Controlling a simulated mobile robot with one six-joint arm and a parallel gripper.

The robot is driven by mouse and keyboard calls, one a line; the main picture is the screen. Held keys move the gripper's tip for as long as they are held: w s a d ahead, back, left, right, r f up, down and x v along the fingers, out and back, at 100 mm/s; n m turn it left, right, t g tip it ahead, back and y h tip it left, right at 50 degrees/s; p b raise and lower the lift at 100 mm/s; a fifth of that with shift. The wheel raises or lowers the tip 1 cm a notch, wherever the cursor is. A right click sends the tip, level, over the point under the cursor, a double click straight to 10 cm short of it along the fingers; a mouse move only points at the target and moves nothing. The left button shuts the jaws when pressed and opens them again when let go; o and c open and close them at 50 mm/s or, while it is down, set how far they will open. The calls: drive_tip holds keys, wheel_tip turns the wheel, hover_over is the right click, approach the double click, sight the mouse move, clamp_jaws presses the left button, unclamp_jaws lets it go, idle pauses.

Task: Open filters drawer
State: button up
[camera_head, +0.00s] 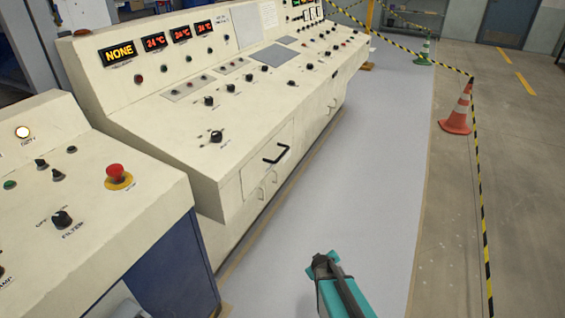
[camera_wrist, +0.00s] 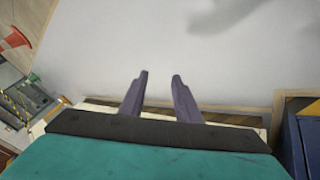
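A drawer front (camera_head: 268,160) with a black bar handle (camera_head: 277,153) is set in the near end of the long cream console. The drawer front looks flush with the console, so it is shut. No label on it is readable. My gripper (camera_head: 322,258) is low in the head view, to the right of and nearer than the handle, over the grey floor and apart from the console. In the wrist view two dark fingers (camera_wrist: 159,76) stand apart with nothing between them. The handle does not show clearly in the wrist view.
A second cream and blue console (camera_head: 112,205) with a red button (camera_head: 117,172) stands at the near left. A grey floor strip (camera_head: 345,170) is clear beside the long console. A traffic cone (camera_head: 457,110) and striped tape (camera_head: 482,200) bound the right side.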

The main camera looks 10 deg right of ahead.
drive_tip(key=w+d+r+n+t+b, duration=0.25)
drive_tip(key=w+r+t, duration=0.35)
drive_tip(key=w, duration=0.5)
drive_tip(key=n+t+y+b, duration=0.55)
drive_tip(key=n+y, duration=0.75)
drive_tip(key=n, duration=0.4)
approach(282, 155)
drive_tip(key=s+d, duration=0.2)
drive_tip(key=shift+s+d+f+m+g, duration=0.1)
drive_tip(key=shift+d+f+m+g, duration=0.15)
drive_tip(key=shift+f+g, duration=0.1)
drive_tip(key=shift+a, duration=0.1)
drive_tip(key=b+x, duration=0.1)
drive_tip(key=x, duration=1.2)
drive_tip(key=shift+w+a+r, duration=0.1)
drive_tip(key=shift+w+a, duration=0.15)
drive_tip(key=shift+w, duration=0.1)
drive_tip(key=shift+c, duration=0.2)
